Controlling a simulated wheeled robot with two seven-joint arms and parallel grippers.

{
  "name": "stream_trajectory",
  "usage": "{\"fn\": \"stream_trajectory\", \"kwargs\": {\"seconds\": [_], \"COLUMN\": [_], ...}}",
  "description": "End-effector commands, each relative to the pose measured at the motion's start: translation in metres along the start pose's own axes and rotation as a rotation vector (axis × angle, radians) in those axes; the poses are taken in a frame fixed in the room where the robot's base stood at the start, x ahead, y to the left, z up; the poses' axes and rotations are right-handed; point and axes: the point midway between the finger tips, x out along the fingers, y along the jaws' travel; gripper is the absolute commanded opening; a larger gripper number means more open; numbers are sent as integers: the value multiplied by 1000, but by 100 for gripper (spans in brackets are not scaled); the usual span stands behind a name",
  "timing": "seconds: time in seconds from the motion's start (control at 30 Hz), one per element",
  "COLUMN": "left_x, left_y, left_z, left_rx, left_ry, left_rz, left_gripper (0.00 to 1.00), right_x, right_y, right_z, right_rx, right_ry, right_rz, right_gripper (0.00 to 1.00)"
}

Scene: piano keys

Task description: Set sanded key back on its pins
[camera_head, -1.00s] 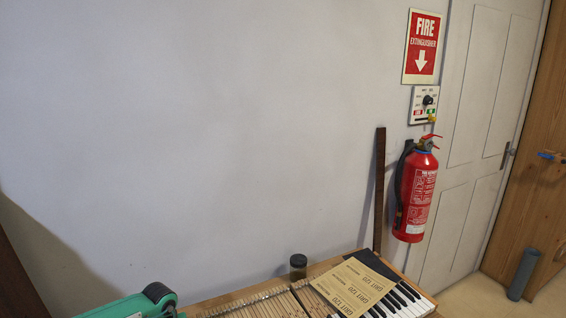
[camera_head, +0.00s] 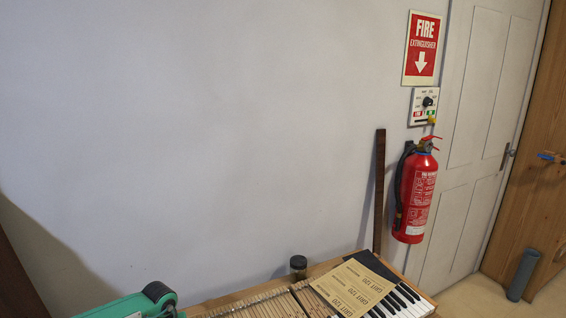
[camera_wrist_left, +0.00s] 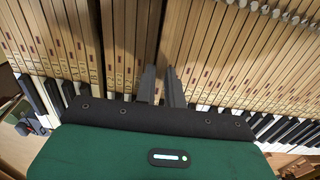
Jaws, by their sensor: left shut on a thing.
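The row of wooden piano keys (camera_wrist_left: 95,45) fills the left wrist view, with white and black key fronts along its lower edge. My left gripper (camera_wrist_left: 161,70) is over this row, its two dark fingers close together and pointing along the keys. It is shut on a key, which is mostly hidden between the fingers and the gripper body. A dark gap in the row shows near the fingertips. I cannot tell whether the held key touches its pins. In the head view the keyboard (camera_head: 418,303) shows at the bottom edge, and neither gripper is visible there.
Grit 120 sandpaper sheets (camera_head: 355,287) lie over part of the keyboard. A small dark jar (camera_head: 298,267) stands behind the keys. A teal-green object (camera_head: 125,306) with a black roller-like end is at lower left. A fire extinguisher (camera_head: 416,195) hangs on the wall.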

Motion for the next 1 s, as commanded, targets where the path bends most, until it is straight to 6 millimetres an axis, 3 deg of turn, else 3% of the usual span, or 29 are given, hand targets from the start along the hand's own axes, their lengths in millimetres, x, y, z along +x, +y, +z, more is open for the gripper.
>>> {"fn": "stream_trajectory", "kwargs": {"seconds": [0.67,1.0], "left_x": [-30,-57], "left_y": [0,0], "left_z": [0,0], "left_rx": [0,0], "left_ry": [-1,-1], "left_rz": [0,-1], "left_gripper": [0,0], "right_x": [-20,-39], "right_y": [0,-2], "right_z": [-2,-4], "right_rx": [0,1], "right_ry": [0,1], "right_rz": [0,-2], "right_gripper": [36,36]}}
